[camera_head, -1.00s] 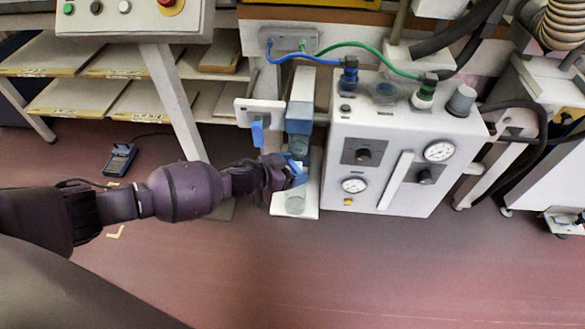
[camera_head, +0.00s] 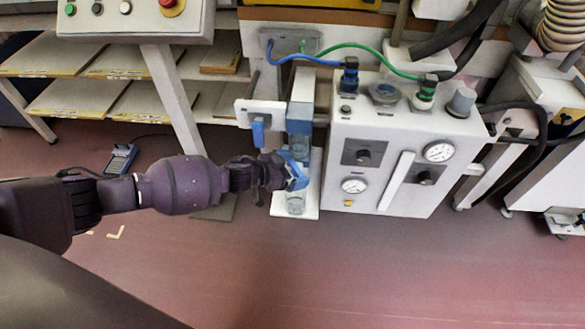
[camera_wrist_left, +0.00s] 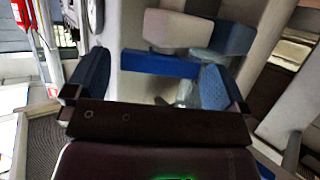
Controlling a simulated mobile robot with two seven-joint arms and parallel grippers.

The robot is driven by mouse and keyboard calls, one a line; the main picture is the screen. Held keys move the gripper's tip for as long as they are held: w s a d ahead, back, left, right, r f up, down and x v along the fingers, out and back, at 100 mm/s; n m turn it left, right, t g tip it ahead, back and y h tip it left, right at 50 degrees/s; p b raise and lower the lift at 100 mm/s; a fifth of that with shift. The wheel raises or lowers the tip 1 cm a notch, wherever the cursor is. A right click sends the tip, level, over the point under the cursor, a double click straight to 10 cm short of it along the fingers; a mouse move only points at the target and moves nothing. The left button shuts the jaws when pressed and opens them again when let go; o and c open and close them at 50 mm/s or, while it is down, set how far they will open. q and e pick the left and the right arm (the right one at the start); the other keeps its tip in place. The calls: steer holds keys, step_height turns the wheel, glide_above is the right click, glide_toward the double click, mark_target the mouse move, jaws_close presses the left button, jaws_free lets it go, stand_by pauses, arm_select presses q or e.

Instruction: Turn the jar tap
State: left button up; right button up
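The jar tap has a blue lever (camera_head: 258,133) that hangs down from a white block (camera_head: 262,110) left of the column. A clear jar (camera_head: 296,203) stands on a white base plate (camera_head: 278,208) below the column, its upper part hidden by my gripper. My left gripper (camera_head: 294,170) is in front of the jar, lower and right of the lever. In the left wrist view its blue-padded fingers (camera_wrist_left: 152,82) are wide apart with nothing held. A blue bar (camera_wrist_left: 160,64), seemingly the lever, shows beyond and between them. My right gripper is not in view.
A white control box (camera_head: 385,165) with gauges and knobs stands just right of the jar. Blue and green hoses (camera_head: 375,50) run above it. Shelves with boards (camera_head: 80,100) and a slanted white leg (camera_head: 172,95) are at left. The red floor in front is clear.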

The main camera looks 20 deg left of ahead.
arm_select(q)
steer(key=shift+a+r, duration=0.1)
steer(key=shift+s+a+r, duration=0.2)
steer(key=shift+s, duration=0.05)
steer(key=p+v, duration=0.3)
steer(key=v, duration=0.7)
steer(key=shift+f, duration=0.1)
